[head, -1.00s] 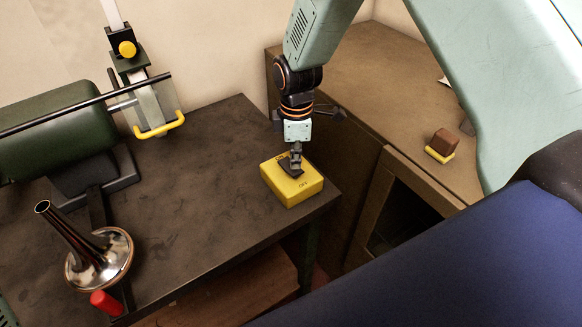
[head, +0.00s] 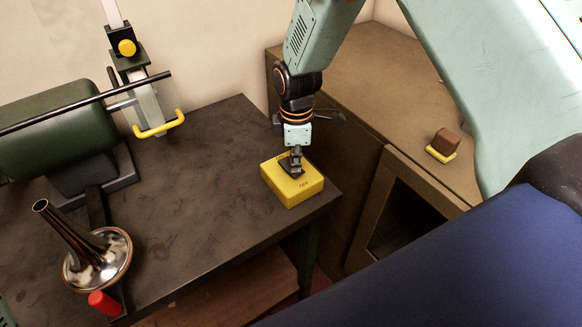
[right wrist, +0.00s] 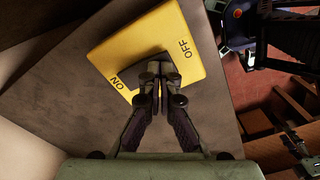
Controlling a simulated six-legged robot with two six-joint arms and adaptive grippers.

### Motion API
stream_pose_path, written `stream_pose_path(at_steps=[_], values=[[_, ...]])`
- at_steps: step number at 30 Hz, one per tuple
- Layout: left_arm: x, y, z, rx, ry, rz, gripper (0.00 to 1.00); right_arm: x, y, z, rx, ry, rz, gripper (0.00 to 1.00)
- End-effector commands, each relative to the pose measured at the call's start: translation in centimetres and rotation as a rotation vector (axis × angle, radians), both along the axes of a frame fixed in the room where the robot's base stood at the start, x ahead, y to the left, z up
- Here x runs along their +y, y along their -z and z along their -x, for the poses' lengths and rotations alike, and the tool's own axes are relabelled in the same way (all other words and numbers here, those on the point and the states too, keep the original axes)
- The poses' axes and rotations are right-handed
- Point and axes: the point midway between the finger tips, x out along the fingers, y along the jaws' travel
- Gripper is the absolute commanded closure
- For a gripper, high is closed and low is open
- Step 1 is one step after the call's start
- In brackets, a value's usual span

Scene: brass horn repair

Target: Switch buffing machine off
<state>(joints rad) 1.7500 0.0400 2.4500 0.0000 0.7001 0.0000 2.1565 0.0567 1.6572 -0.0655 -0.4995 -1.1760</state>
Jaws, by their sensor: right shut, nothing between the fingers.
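The yellow switch box (head: 307,186) sits on the right corner of the dark workbench (head: 215,205). Its OFF label faces the front right. In the right wrist view, the box (right wrist: 128,52) shows ON at lower left and OFF at upper right, with a dark rocker (right wrist: 150,66) between them. My right gripper (head: 293,170) is shut and empty, pointing down at the rocker. In the right wrist view its fingertips (right wrist: 160,70) cover part of the rocker; I cannot tell whether they touch it. The green buffing machine (head: 50,130) stands at the left of the bench. My left gripper is out of view.
A yellow-handled fixture (head: 160,128) stands at the back. The bench middle is clear.

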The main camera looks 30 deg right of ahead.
Motion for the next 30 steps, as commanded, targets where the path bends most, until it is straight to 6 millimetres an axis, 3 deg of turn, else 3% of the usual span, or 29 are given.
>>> stream_pose_path(at_steps=[14,30], values=[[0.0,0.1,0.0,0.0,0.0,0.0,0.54,0.0,0.4,0.0,0.0,0.0,0.0,1.0],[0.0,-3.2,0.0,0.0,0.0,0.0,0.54,0.0,-3.2,0.0,0.0,0.0,0.0,1.0]])
